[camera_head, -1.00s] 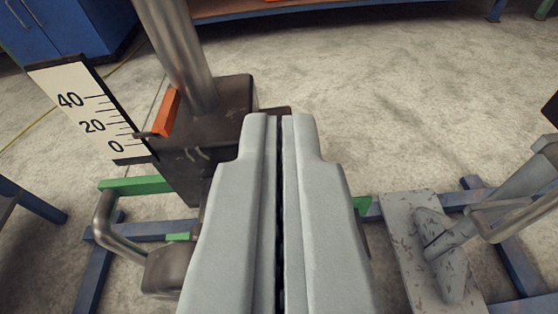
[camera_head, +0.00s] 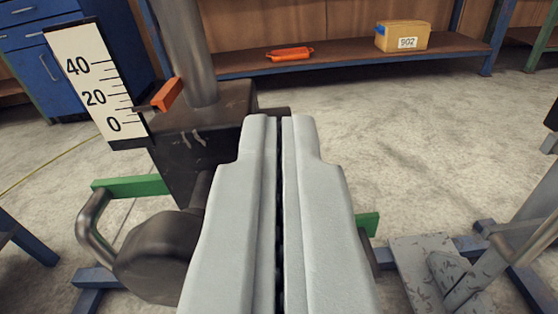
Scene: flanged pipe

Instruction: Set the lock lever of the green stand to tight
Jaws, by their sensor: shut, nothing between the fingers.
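The green stand shows at left centre: a dark block (camera_head: 205,130) with a steel column (camera_head: 187,50) rising from it and a green bar (camera_head: 130,186) at its base. A scale plate (camera_head: 95,85) marked 0, 20, 40 stands beside it, with an orange pointer (camera_head: 167,94) near the low marks. A dark metal handle (camera_head: 95,222) with a round hub (camera_head: 160,255) sits low at the left. I cannot tell whether it is the lock lever. My gripper (camera_head: 280,118) is shut and empty, in front of the block, and hides part of the stand.
Blue floor rails (camera_head: 95,278) run along the bottom. A worn grey plate (camera_head: 425,270) with a metal part lies at lower right. A shelf (camera_head: 350,58) at the back holds a yellow box (camera_head: 402,36) and an orange item (camera_head: 290,53). The floor at right centre is clear.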

